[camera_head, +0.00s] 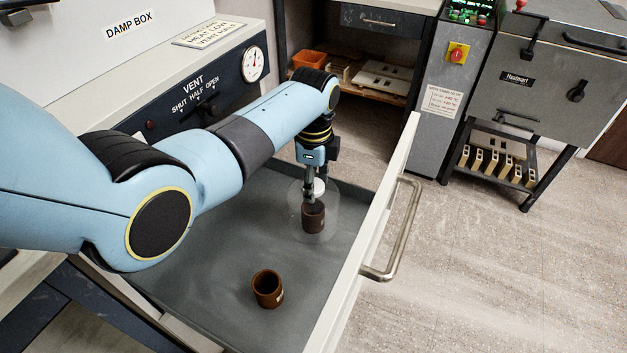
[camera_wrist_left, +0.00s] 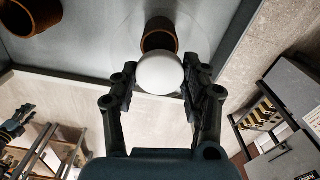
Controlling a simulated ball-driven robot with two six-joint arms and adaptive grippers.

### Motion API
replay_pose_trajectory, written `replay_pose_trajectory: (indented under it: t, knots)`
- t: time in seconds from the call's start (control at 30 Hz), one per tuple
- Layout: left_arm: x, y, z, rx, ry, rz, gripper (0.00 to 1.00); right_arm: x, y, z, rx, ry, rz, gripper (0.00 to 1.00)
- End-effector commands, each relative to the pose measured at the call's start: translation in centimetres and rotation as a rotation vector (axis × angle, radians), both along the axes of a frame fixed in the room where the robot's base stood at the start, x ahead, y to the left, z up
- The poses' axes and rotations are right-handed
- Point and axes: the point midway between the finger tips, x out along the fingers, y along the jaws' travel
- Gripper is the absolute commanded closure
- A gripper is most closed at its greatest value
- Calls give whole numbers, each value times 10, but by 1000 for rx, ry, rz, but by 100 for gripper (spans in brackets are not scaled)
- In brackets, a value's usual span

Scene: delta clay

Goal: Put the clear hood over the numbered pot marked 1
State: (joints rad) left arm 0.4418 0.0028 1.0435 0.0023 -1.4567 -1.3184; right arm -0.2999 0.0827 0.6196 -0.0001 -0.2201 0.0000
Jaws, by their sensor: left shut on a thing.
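My left gripper (camera_head: 318,188) is shut on the white knob (camera_head: 319,188) of the clear hood (camera_head: 328,222). The knob also shows between the fingers in the left wrist view (camera_wrist_left: 160,73). The hood is around and over a brown pot (camera_head: 313,217) in the open drawer; I cannot tell whether its rim touches the drawer floor. That pot shows behind the knob in the left wrist view (camera_wrist_left: 159,40). A second brown pot (camera_head: 267,288) stands uncovered nearer the front, with a small pale label whose number I cannot read.
The grey drawer floor (camera_head: 215,287) is bare around the pots. The drawer's pale front wall (camera_head: 385,215) with a metal handle (camera_head: 405,230) bounds it on the right. The damp box panel (camera_head: 205,95) with a dial stands behind.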

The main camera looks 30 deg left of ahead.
Motion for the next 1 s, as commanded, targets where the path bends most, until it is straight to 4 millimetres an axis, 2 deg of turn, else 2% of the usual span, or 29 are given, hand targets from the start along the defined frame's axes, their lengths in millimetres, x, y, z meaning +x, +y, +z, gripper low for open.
replay_pose_trajectory:
  t: [0.07,0.1,0.3,0.57,0.67,0.77,1.0]
  knots:
    - [0,0,1,0,-1,0,100,0,1,0,1,0,0,60]
    - [0,0,1,0,-1,0,53,0,1,0,1,0,-1,60]
    - [0,0,1,0,0,0,28,0,4,0,4,-1,-2,60]
    - [0,0,1,0,0,0,28,0,2,0,3,-1,-2,60]
    - [1,0,7,0,-2,0,28,1,2,0,2,-1,-1,60]
    - [1,0,22,0,-3,0,28,0,2,0,2,-1,-1,60]
    - [1,0,76,0,-5,0,28,0,2,0,2,-1,-1,60]
